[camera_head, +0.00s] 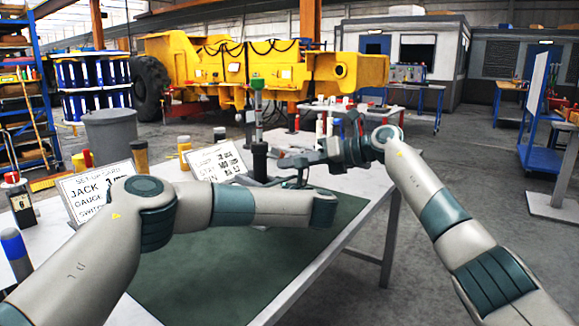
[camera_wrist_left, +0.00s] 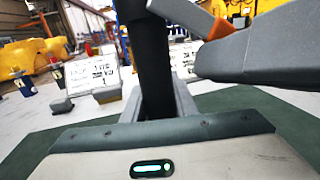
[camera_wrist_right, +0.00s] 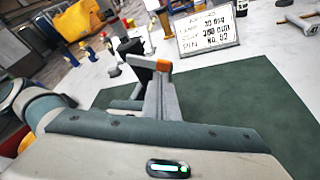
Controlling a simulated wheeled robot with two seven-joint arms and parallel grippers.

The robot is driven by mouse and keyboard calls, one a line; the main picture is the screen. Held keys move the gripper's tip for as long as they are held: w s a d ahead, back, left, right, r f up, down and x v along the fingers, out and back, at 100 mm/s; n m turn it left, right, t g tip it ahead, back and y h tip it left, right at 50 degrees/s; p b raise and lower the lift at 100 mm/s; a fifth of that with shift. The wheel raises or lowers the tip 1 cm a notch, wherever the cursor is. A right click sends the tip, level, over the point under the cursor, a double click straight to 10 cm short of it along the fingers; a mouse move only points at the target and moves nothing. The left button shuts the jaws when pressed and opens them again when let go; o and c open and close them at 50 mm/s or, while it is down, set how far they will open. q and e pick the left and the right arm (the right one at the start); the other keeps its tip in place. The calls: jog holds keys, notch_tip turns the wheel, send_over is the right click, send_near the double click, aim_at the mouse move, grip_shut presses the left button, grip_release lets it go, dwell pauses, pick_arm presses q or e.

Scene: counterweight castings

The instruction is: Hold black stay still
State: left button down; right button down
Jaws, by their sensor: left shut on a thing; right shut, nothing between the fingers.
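The black stay (camera_wrist_left: 149,65) stands upright in the left wrist view, between the two fingers of my left gripper (camera_wrist_left: 160,105), which is shut on it. Its top runs out of that picture. In the head view a dark upright post (camera_head: 260,163) beside the cards looks like the same stay; my left gripper is mostly hidden there behind my forearm. My right gripper (camera_head: 290,162) reaches in from the right, close to the post, shut and empty. Its fingers (camera_wrist_right: 158,92) show in the right wrist view, with an orange tip and a dark block beside them.
A green mat (camera_head: 215,270) covers much of the white table. Printed cards (camera_head: 95,193) and small yellow and black containers (camera_head: 140,157) stand along its far left side. A grey bin (camera_head: 111,135) and a yellow machine (camera_head: 200,65) are behind. Open floor lies right of the table.

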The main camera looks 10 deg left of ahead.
jog(key=n, duration=0.1)
jog(key=r+n+t, duration=0.1)
jog(key=w+r+n, duration=0.1)
jog(key=shift+w+d+n+t+h, duration=0.1)
jog(key=shift+d+n+t+h, duration=0.2)
jog(key=shift+h, duration=0.1)
jog(key=shift+r, duration=0.15)
jog(key=shift+a+r, duration=0.1)
jog(key=shift+r, duration=0.85)
jog(key=f+v, duration=0.1)
jog(key=v, duration=0.8)
jog(key=shift+s+d, duration=0.3)
jog(key=shift+d, duration=0.15)
